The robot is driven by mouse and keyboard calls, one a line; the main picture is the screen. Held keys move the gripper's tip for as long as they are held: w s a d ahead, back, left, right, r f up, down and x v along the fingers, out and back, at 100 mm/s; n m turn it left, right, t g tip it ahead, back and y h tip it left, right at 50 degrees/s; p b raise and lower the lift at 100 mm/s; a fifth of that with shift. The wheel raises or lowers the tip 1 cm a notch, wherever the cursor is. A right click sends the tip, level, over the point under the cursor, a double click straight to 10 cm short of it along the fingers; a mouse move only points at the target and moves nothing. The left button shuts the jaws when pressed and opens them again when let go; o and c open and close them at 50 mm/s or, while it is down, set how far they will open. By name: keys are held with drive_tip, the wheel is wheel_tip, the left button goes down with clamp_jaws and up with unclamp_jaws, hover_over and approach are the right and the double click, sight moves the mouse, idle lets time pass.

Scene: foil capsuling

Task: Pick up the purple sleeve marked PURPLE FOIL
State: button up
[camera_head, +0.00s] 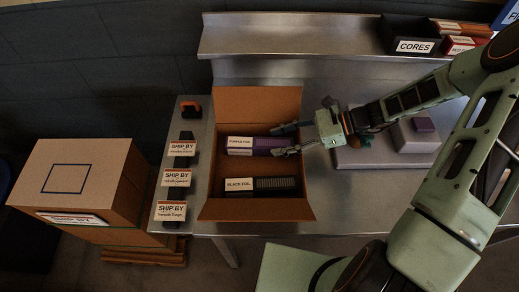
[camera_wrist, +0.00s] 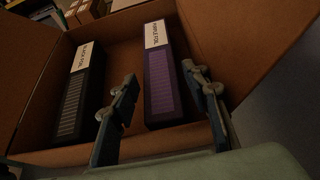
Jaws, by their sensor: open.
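The purple sleeve marked PURPLE FOIL (camera_head: 253,146) lies inside the open cardboard box, near its back. It also shows in the wrist view (camera_wrist: 163,84), with its white label at the far end. My gripper (camera_head: 285,138) is open and empty at the box's right side. In the head view its fingers reach over the box wall around the sleeve's right end. In the wrist view the fingers (camera_wrist: 165,85) stand to either side of the sleeve, apart from each other. I cannot tell whether they touch it.
A sleeve marked BLACK FOIL (camera_head: 277,184) lies in the front of the cardboard box (camera_head: 258,210). SHIP BY cards (camera_head: 176,178) stand left of it. A dark CORES bin (camera_head: 398,32) sits on the back shelf. A grey block with a purple top (camera_head: 417,135) is at right.

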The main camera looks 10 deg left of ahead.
sight(272, 142)
drive_tip(key=b+x, duration=0.2)
drive_tip(key=x, duration=0.3)
drive_tip(key=shift+a, duration=0.15)
drive_tip(key=c, duration=1)
